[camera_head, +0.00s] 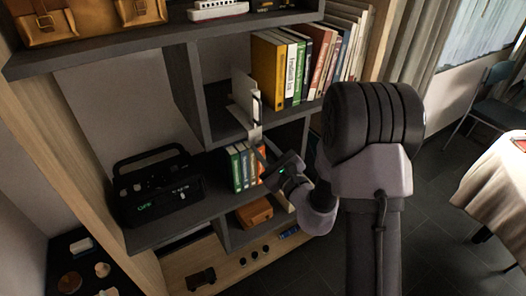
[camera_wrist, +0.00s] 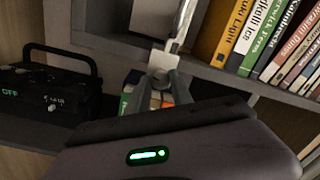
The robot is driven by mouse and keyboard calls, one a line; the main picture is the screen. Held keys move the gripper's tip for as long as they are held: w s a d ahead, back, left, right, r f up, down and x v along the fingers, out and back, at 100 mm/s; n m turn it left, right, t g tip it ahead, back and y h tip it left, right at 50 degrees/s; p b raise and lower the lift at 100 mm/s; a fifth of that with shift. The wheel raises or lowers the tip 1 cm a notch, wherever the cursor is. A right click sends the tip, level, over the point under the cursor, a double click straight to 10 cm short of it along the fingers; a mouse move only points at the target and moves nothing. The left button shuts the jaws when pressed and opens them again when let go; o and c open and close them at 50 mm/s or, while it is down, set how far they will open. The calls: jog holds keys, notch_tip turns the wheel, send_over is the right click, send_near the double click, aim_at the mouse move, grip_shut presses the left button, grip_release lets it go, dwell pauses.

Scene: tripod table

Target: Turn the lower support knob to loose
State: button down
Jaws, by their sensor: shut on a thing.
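My gripper (camera_head: 262,153) is in front of the middle shelves, and its fingers also show in the wrist view (camera_wrist: 161,83). They are shut on a small pale grey piece (camera_wrist: 162,62) at the lower end of a thin metal bar (camera_wrist: 182,24). The bar rises in front of the shelf edge, and in the head view it is a thin upright (camera_head: 256,103). The piece looks like a knob or bracket, but I cannot tell if it is the lower support knob. No loose or tight marking is readable.
Upright books (camera_head: 290,68) fill the shelf right of the bar. A white panel (camera_head: 243,90) stands behind it. More books (camera_head: 238,168) stand below, behind my gripper. A black radio (camera_head: 158,187) is at left, and an orange box (camera_head: 254,212) is lower down.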

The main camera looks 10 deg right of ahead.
jog(key=n, duration=0.3)
jog(key=shift+n, duration=0.4)
jog(key=shift+n+y, duration=0.4)
jog(key=shift+n, duration=1.5)
jog(key=c, duration=1.1)
grip_release()
jog(key=shift+w, duration=0.1)
